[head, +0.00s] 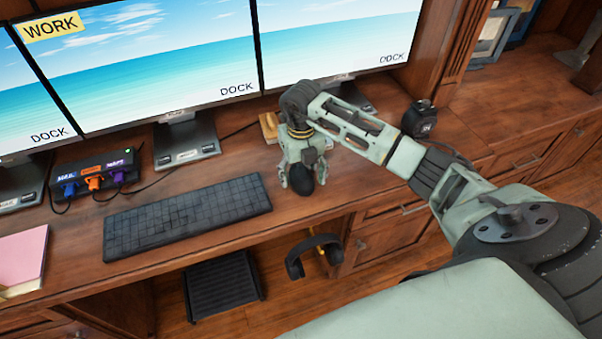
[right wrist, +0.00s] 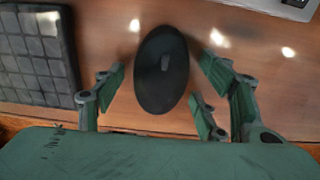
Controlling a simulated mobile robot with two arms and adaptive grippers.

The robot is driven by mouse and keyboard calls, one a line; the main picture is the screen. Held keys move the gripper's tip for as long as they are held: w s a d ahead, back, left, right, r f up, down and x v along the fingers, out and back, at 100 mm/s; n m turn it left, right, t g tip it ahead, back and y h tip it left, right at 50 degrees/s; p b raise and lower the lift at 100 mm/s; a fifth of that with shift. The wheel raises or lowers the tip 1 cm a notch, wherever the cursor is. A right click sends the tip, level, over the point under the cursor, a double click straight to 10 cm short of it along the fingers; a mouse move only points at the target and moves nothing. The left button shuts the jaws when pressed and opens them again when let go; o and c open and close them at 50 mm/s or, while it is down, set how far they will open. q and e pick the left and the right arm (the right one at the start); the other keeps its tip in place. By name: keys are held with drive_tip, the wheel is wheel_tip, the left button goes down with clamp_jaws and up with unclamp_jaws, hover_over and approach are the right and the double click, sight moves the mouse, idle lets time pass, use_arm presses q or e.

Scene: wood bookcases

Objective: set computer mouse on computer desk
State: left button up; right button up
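The computer mouse (head: 302,184) is a black oval on the computer desk (head: 225,165), near its front edge and just right of the keyboard. In the right wrist view the mouse (right wrist: 162,70) lies between the fingers, with its small wheel showing. My right gripper (head: 303,176) points down over the mouse and partly hides it in the head view. Its green fingers are spread, with a gap on both sides of the mouse in the right wrist view (right wrist: 162,88). My left gripper is not in view.
The black keyboard (head: 188,216) lies left of the mouse. Monitors (head: 340,35) stand along the back, with a hub (head: 95,177) below them. A small black object (head: 419,119) stands beyond my right arm. Headphones (head: 315,255) hang below the desk's front edge.

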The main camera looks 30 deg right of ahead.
sight(301, 173)
drive_tip(key=shift+r, duration=0.2)
wheel_tip(301, 173, up, 12)
drive_tip(key=b, duration=0.1)
idle(0.4)
idle(0.4)
